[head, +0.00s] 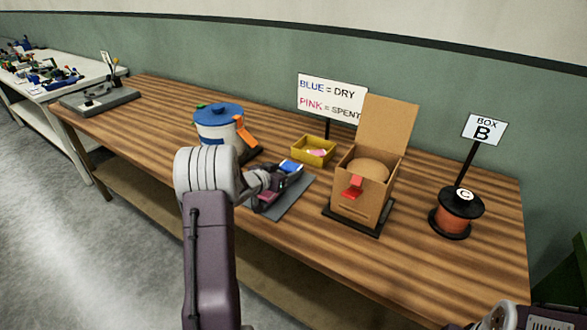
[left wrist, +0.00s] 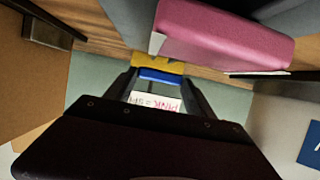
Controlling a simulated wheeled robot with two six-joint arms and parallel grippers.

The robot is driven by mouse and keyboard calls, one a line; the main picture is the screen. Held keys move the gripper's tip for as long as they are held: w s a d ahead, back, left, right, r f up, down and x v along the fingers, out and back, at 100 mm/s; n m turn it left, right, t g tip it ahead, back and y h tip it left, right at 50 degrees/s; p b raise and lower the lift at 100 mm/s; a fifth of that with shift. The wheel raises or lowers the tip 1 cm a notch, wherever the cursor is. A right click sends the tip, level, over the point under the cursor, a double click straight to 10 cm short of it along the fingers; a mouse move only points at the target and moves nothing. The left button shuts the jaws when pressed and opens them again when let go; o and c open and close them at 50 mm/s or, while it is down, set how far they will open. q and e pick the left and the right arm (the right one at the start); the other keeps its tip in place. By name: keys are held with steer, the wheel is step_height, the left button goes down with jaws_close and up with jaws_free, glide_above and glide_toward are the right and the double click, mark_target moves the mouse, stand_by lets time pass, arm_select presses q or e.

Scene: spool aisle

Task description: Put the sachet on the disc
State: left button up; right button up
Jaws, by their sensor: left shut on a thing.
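My left gripper (head: 282,178) is shut on a small blue sachet (head: 291,167). In the left wrist view the blue sachet (left wrist: 161,76) sits between the two fingertips (left wrist: 160,84). The gripper is over a grey mat (head: 291,207), where a pink block-like thing (head: 266,199) shows below it; it looms large in the left wrist view (left wrist: 225,35). A tan, round disc-like top (head: 371,169) sits inside an open cardboard box (head: 354,204), to the right of the gripper and apart from the sachet. My right gripper is outside the frames.
A yellow tray (head: 327,160) holding a pink sachet (head: 316,153) stands behind the gripper. A blue-lidded white tub (head: 217,118) is to the left. A sign reads BLUE = DRY, PINK = SPENT (head: 331,98).

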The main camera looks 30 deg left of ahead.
arm_select(q)
steer(key=shift+f, duration=0.95)
steer(key=shift+f, duration=0.2)
steer(key=o, duration=1.3)
